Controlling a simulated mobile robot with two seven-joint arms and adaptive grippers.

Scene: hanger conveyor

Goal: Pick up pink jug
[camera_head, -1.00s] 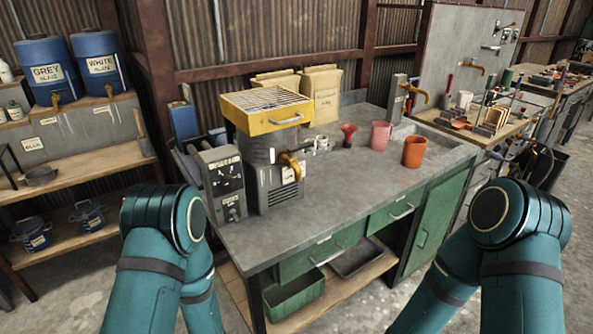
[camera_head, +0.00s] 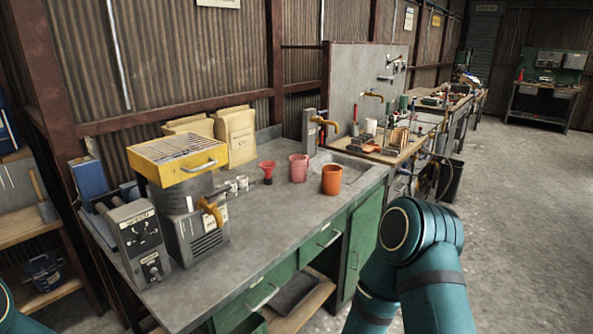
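The pink jug (camera_head: 298,167) stands upright on the grey bench top, toward its back right. An orange cup (camera_head: 332,179) stands just to its right and nearer to me. A small red funnel-shaped thing (camera_head: 268,171) stands to its left. My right arm comes in at the lower right, in front of the bench and well short of the jug; its gripper is out of the picture. Only a sliver of my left arm shows at the lower left edge, and its gripper is out of the picture too.
The grey bench (camera_head: 240,235) has a machine with a yellow slatted tray (camera_head: 178,156) and a control box (camera_head: 137,240) at its left. Paper bags (camera_head: 236,137) stand behind. A brass tap (camera_head: 325,122) rises by the sink at the right end. Open floor (camera_head: 525,220) lies to the right.

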